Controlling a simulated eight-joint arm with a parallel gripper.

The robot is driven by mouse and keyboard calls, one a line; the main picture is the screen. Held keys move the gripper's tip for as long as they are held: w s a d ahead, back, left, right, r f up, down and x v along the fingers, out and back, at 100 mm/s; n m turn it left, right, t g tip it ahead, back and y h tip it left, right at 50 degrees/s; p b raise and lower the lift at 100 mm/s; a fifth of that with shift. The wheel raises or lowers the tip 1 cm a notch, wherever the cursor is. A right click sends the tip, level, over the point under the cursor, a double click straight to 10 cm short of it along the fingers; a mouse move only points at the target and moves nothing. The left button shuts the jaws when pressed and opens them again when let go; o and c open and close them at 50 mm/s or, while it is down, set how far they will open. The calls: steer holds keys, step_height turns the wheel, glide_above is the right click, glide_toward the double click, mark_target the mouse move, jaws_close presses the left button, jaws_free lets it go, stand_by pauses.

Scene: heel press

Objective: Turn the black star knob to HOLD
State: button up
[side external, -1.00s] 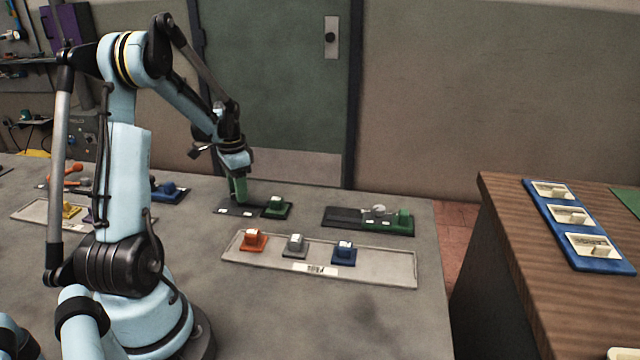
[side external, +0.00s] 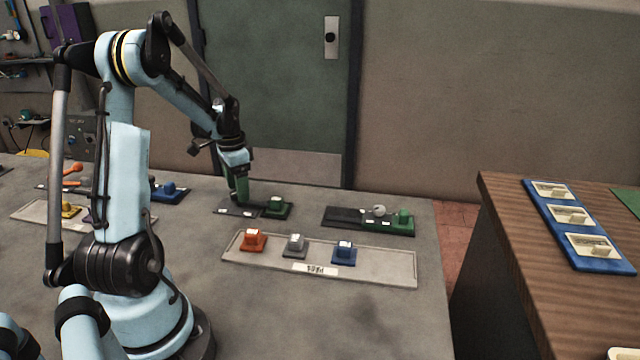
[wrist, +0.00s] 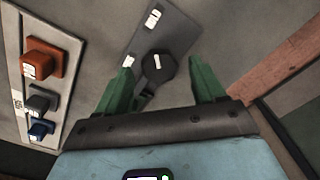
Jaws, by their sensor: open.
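The black star knob (wrist: 158,70) has a white mark on top and sits on a dark grey plate (wrist: 147,38) in the wrist view. My gripper (wrist: 161,62) is open, with one green finger on each side of the knob and a gap to both. I cannot tell how far down the fingers reach. White labels (wrist: 153,19) lie on the plate, too small to read, so I cannot tell which one is HOLD. In the side view my gripper (side external: 242,193) points down over the plate (side external: 225,209), and its fingers hide the knob.
A light tray (side external: 385,268) in front carries orange, grey and blue blocks. A dark plate (side external: 345,215) with a pale knob and a green block lies to the right. Bare table shows between them.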

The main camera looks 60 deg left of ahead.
step_height(320, 180, up, 11)
steer(key=shift+r, duration=0.2)
stand_by(0.3)
stand_by(0.4)
steer(key=w+d+r+t+y, duration=0.1)
steer(key=w+d+t, duration=0.15)
steer(key=d, duration=0.65)
steer(key=w+d+r+t+y, duration=0.1)
steer(key=w+d, duration=0.2)
steer(key=d, duration=0.6)
steer(key=s+d+f+t+h, duration=0.1)
steer(key=d, duration=0.6)
steer(key=s+d+f+t+h, duration=0.1)
steer(key=s+d+f+t, duration=0.1)
steer(key=d, duration=0.5)
steer(key=shift+d, duration=0.25)
steer(key=shift+t, duration=0.25)
